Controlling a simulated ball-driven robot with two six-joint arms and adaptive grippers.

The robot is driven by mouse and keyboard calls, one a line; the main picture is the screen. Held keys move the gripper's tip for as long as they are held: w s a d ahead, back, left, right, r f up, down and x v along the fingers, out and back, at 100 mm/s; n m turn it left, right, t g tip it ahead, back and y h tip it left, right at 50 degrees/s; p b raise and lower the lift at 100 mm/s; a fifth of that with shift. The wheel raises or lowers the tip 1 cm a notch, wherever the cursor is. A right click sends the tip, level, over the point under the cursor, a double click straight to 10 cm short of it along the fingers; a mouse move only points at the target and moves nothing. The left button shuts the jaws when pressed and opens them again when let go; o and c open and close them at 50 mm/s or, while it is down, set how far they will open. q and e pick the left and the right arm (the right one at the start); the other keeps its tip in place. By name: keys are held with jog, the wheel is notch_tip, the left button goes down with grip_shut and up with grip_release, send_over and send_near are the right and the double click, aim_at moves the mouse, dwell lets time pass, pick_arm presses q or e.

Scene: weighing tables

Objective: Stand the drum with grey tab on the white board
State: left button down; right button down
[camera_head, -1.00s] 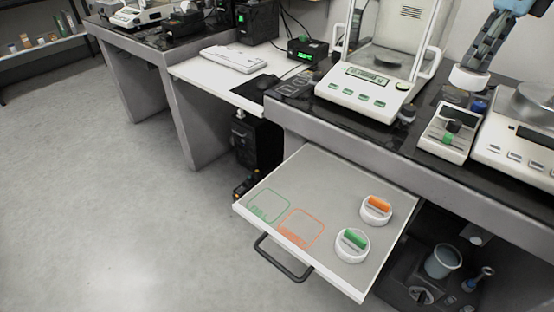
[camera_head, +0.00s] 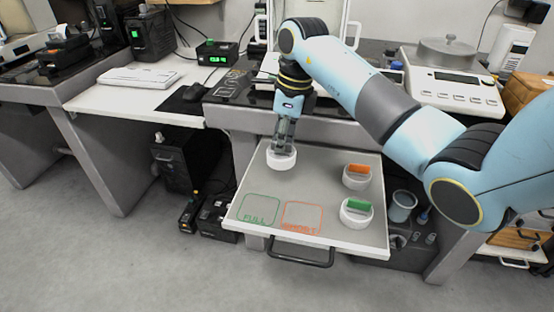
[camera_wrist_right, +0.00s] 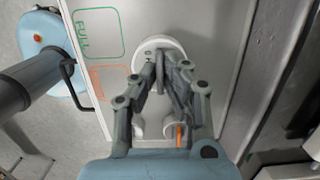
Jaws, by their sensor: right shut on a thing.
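My right gripper (camera_head: 284,146) points straight down and is shut on the grey tab of a white drum (camera_head: 281,160). The tab is mostly hidden between the fingers. In the right wrist view, the drum (camera_wrist_right: 150,48) shows under the fingertips (camera_wrist_right: 163,75). The drum is upright over the far left part of the white board (camera_head: 321,235), behind the green outline. I cannot tell whether its base touches the board. My left gripper is not in view.
On the board's right stand a drum with an orange tab (camera_head: 356,178) and one with a green tab (camera_head: 356,214). A green outline (camera_head: 259,209) marked FULL and an orange outline (camera_head: 302,217) lie at the front left, both empty. The bench edge is behind.

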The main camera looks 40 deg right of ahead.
aim_at(277, 155)
jog(key=shift+s+a+f, duration=0.1)
jog(key=shift+a+f, duration=0.25)
jog(key=shift+a, duration=0.2)
jog(key=shift+a+f, duration=0.3)
jog(key=shift+a, duration=0.2)
jog(key=shift+f, duration=2.1)
jog(key=shift+b, duration=0.3)
jog(key=c, duration=1.9)
grip_release()
jog(key=shift+f, duration=0.15)
jog(key=o, duration=0.5)
jog(key=shift+c, duration=0.2)
